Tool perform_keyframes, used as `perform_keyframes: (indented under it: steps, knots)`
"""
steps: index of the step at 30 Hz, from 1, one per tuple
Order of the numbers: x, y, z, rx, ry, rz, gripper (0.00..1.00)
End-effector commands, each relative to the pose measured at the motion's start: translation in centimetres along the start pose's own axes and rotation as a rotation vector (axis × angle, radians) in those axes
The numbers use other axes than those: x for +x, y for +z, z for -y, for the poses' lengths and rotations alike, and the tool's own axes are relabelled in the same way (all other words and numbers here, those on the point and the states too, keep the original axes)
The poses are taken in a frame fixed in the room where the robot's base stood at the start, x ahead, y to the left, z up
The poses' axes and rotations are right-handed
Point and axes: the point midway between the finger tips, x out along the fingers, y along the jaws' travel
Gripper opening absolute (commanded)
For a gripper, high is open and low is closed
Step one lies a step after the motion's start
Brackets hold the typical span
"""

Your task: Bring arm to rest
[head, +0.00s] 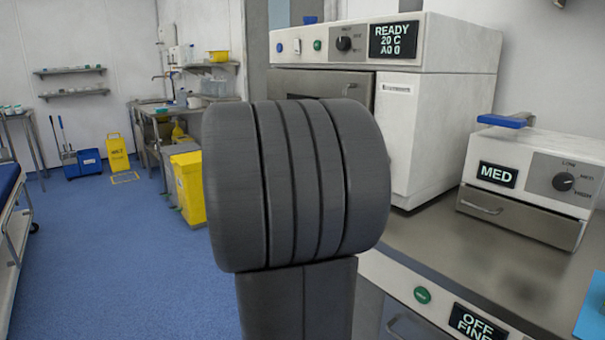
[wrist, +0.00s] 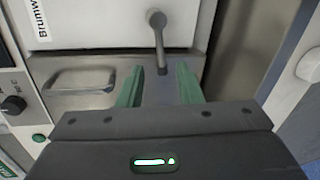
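My gripper (wrist: 160,82) shows in the wrist view with its two green fingers spread apart. Nothing is held between them. A grey tap or post with a bent top (wrist: 158,35) stands beyond the fingertips, over a metal surface; I cannot tell the gap between it and the fingers. In the head view a large grey part of my own arm fills the middle, and the gripper itself does not show there.
In the head view a white sterilizer (head: 425,140) and a small MED unit (head: 520,205) stand on the steel counter (head: 440,245). Blue floor (head: 120,270) is open at the left.

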Motion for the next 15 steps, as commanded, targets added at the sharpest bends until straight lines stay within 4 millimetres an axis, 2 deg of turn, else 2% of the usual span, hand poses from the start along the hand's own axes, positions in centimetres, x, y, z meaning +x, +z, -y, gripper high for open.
perform_keyframes:
  steps: [13, 15]
  knots:
    - [8.4, 0.1, 0.1, -0.001, -0.001, 0.004, 0.32]
    - [8.3, 0.0, -0.4, -0.034, -0.001, 0.006, 0.32]
